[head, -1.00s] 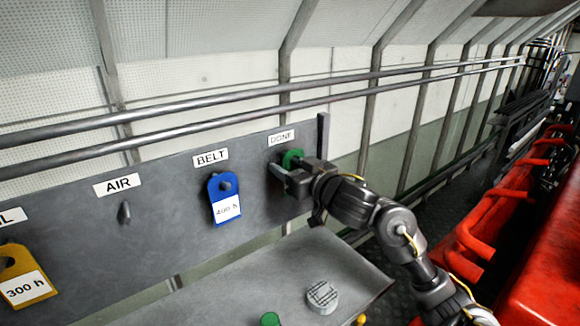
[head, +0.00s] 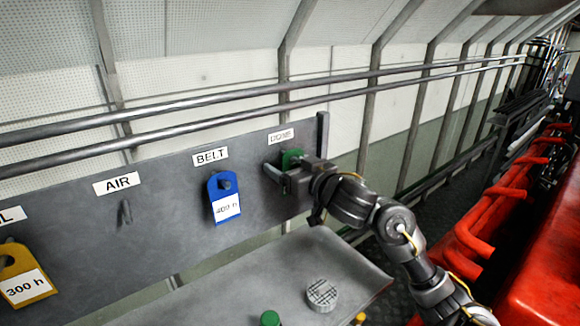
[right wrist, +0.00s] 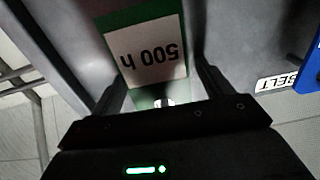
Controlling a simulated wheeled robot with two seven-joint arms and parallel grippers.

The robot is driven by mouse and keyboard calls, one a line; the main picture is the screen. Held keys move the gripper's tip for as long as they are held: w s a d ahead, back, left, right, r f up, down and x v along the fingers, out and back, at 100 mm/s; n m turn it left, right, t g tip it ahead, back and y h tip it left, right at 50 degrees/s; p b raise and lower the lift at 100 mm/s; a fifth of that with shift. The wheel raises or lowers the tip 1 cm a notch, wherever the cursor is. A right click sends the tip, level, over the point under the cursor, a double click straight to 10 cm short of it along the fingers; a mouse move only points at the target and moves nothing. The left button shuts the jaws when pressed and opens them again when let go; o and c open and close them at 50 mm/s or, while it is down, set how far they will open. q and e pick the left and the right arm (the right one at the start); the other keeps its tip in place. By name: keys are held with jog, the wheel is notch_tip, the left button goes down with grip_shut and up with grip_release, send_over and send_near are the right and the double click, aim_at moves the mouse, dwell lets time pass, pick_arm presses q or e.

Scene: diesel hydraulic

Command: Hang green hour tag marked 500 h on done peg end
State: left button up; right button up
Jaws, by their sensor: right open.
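The green hour tag (head: 291,158) is at the DONE position at the panel's right end, mostly hidden behind my right gripper (head: 283,170) in the head view. In the right wrist view the green tag (right wrist: 147,52) shows its white label, "500 h", upside down. My right gripper (right wrist: 160,92) is open, with one finger on each side of the tag and gaps visible beside it. A small bright round end, perhaps the done peg (right wrist: 164,102), shows at the tag's green upper part. How the tag's hole sits on the peg is hard to see. My left gripper is not in view.
The blue tag (head: 224,198) hangs under BELT. The AIR peg (head: 125,212) is bare. A yellow 300 h tag (head: 24,276) hangs at the far left. A grey shelf (head: 235,283) below holds a round cap (head: 321,295). Red engine pipes (head: 490,222) stand at right.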

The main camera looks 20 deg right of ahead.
jog(key=p+v, duration=0.1)
jog(key=v, duration=0.9)
jog(key=shift+s+d, duration=0.15)
jog(key=shift+s, duration=0.25)
jog(key=shift+w, duration=0.1)
